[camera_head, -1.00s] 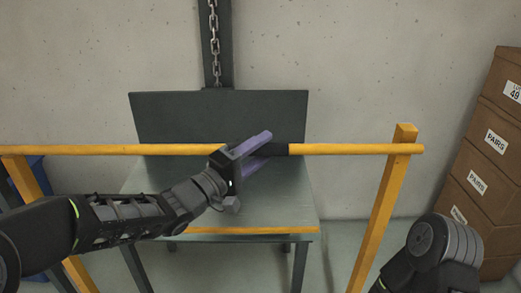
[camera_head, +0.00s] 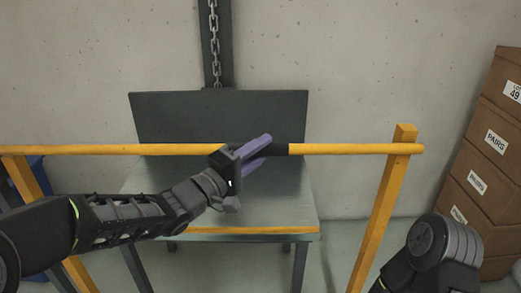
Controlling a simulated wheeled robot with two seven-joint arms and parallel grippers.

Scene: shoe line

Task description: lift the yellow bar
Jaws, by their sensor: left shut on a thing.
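The yellow bar (camera_head: 345,149) runs level across the view, from the left edge to a yellow post (camera_head: 381,215) on the right. A black grip section (camera_head: 281,149) is at its middle. My left gripper (camera_head: 266,145) has its purple fingers closed around the bar at this black section, hiding part of it. My right arm shows only as a dark link at the lower right; its gripper is out of view.
Behind the bar stands a grey metal table (camera_head: 270,195) with an upright dark back panel (camera_head: 220,105) and a yellow front edge. A chain (camera_head: 214,40) hangs above it. Cardboard boxes (camera_head: 485,180) are stacked at the right. Another yellow post (camera_head: 30,185) stands at the left.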

